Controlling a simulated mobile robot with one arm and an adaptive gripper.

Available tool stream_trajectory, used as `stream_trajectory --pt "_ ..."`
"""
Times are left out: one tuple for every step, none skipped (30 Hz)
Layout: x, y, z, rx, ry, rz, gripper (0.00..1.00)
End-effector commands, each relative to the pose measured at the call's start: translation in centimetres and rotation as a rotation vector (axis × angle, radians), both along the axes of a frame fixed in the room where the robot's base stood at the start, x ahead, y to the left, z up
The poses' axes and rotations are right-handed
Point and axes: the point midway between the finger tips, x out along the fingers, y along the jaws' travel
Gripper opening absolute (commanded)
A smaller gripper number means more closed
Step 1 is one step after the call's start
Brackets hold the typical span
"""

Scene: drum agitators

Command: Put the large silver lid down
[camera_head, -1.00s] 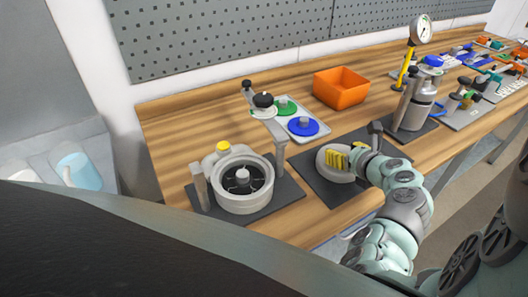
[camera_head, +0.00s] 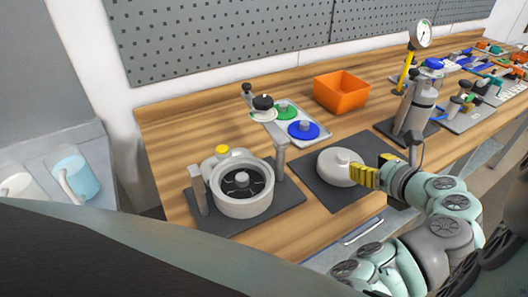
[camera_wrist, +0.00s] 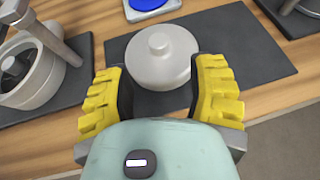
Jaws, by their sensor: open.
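The large silver lid (camera_head: 341,166) is round with a central knob and lies flat, knob up, on a dark mat (camera_head: 315,187) on the wooden bench. In the wrist view the lid (camera_wrist: 159,56) sits just beyond my fingertips, on the dark mat (camera_wrist: 250,62). My gripper (camera_head: 366,174) is at the lid's right, near side. Whether a fingertip touches the lid's rim I cannot tell.
An open drum (camera_head: 243,190) with an agitator stands on another dark mat at left, with a post beside it. A tray with a blue lid (camera_head: 303,130) and green lid (camera_head: 286,109) lies behind. An orange bin (camera_head: 341,90) stands further back. A canister (camera_head: 421,105) stands right.

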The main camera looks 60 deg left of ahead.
Motion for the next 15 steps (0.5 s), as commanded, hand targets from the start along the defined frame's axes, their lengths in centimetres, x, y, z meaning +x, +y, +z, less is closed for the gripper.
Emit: stream_trajectory --pt "-0.1 -0.6 0.1 0.000 0.002 -0.003 0.56" --pt "-0.2 -0.9 0.2 -0.001 0.001 -0.004 0.56" --pt "-0.2 -1.2 0.4 -0.001 0.000 -0.005 0.56" --pt "-0.3 -1.5 0.6 -0.001 0.000 -0.004 0.56" --pt "-0.4 -1.6 0.7 -0.002 0.001 -0.004 0.56" --pt "-0.5 -1.8 0.8 0.000 0.002 -0.003 0.56" --pt "-0.5 -2.0 0.8 0.000 0.002 -0.003 0.56" --pt "-0.6 -2.1 0.9 0.000 0.002 -0.002 0.56" --pt "-0.6 -2.2 0.9 0.000 0.003 -0.003 0.56" --pt "-0.6 -2.2 1.0 0.000 0.004 -0.002 0.56" --pt "-0.7 -2.3 1.0 -0.001 0.004 -0.002 0.56" --pt "-0.7 -2.3 1.0 -0.001 0.004 0.000 0.56" --pt "-0.7 -2.3 1.0 -0.001 0.004 0.001 0.56" --pt "-0.7 -2.3 1.0 -0.001 0.004 0.001 0.56" --pt "-0.7 -2.3 1.0 -0.002 0.003 -0.001 0.56"
